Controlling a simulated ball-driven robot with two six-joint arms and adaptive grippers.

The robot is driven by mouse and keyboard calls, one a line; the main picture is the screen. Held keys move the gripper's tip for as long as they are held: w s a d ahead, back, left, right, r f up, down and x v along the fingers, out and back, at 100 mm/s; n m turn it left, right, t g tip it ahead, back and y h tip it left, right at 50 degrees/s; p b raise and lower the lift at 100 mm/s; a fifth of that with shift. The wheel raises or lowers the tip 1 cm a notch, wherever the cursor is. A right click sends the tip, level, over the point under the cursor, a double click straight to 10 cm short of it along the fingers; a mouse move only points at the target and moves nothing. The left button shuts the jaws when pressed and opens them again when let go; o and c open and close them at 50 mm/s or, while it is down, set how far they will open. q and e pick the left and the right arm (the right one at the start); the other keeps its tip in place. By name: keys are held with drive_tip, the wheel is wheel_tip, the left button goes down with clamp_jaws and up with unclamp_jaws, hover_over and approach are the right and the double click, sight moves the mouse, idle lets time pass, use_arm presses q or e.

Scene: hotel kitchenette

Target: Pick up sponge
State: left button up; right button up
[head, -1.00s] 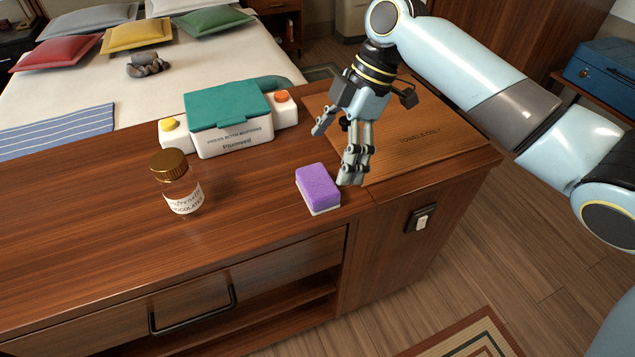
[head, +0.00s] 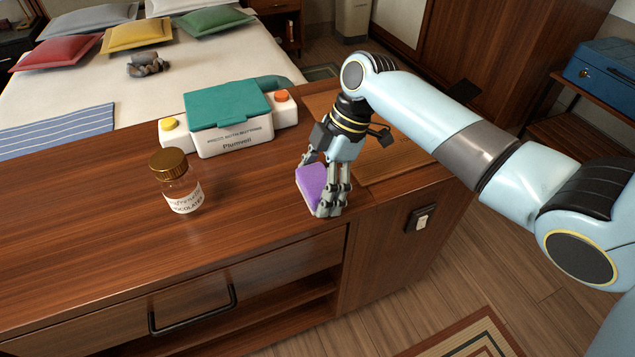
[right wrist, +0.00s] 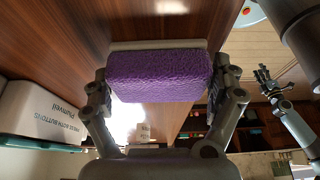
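The purple sponge (head: 311,183) with a pale underside lies near the front edge of the wooden counter, left of the wooden board. My right gripper (head: 319,184) is down around it, one finger on each side, hiding its right part. In the right wrist view, the sponge (right wrist: 160,76) fills the space between the fingers of the right gripper (right wrist: 162,80). The finger pads are at or very close to its two sides. I cannot tell whether they press on it.
A jar with a gold lid (head: 180,185) stands to the left on the counter (head: 90,230). A white box with a teal lid (head: 228,105) stands behind. The wooden board (head: 390,165) lies to the right. The counter between jar and sponge is clear.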

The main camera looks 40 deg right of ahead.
sight(314, 183)
drive_tip(key=shift+c, duration=1.2)
drive_tip(key=shift+c, duration=0.2)
drive_tip(key=shift+r, duration=0.15)
drive_tip(key=shift+r, duration=0.25)
drive_tip(key=r, duration=0.3)
drive_tip(key=shift+s+d+r, duration=0.2)
drive_tip(key=shift+s+r, duration=0.1)
drive_tip(key=shift+r, duration=0.05)
drive_tip(key=s+d+r+p, duration=0.1)
drive_tip(key=s+d+r, duration=0.3)
drive_tip(key=s, duration=0.6)
wheel_tip(314, 183, up, 2)
drive_tip(key=shift+r, duration=0.25)
drive_tip(key=shift+s, duration=0.1)
